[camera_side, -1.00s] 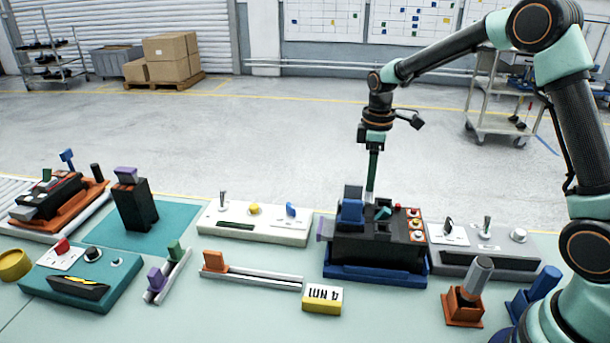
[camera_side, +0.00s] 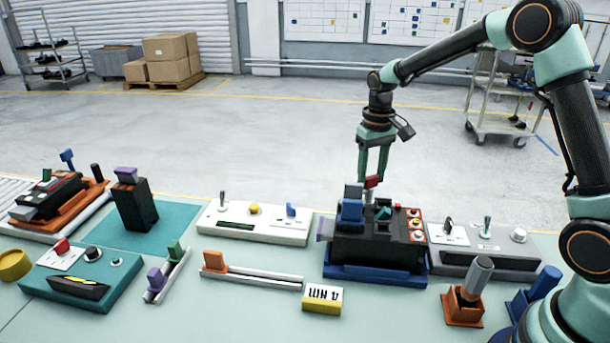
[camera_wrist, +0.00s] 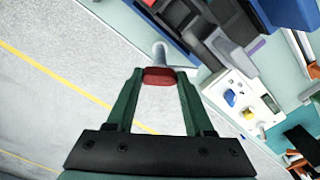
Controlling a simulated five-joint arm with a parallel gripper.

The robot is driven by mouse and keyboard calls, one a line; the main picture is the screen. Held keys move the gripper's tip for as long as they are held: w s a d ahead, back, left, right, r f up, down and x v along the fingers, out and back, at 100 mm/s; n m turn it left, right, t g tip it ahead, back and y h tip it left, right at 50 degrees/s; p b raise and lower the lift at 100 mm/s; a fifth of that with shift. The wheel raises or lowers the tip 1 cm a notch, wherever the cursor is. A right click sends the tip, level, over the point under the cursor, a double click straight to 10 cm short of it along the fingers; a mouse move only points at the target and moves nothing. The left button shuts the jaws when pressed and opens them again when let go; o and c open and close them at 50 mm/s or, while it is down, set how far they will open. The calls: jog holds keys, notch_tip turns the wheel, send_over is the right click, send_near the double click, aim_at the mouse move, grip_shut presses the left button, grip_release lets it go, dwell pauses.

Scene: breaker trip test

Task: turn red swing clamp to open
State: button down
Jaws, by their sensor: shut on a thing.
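The red swing clamp (camera_side: 372,181) shows as a small red piece on a pale grey post, behind the black breaker unit (camera_side: 378,247) in its blue tray (camera_side: 375,273). In the wrist view the red clamp handle (camera_wrist: 159,77) lies between the tips of my green fingers, with the grey post (camera_wrist: 160,54) just beyond it. My gripper (camera_side: 373,178) points down from above and is shut on the red handle; it also shows in the wrist view (camera_wrist: 160,76). The breaker unit hides the foot of the post in the side view.
A white panel (camera_side: 255,223) with a yellow button stands left of the breaker unit, and a grey panel (camera_side: 485,250) stands right. An orange holder (camera_side: 462,308) is at the front right. Open floor lies behind the bench.

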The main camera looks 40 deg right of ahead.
aim_at(371, 177)
jog(key=m, duration=0.7)
jog(key=shift+r, duration=0.1)
dwell(0.5)
jog(key=shift+c, duration=1.4)
grip_release()
notch_tip(371, 177, up, 12)
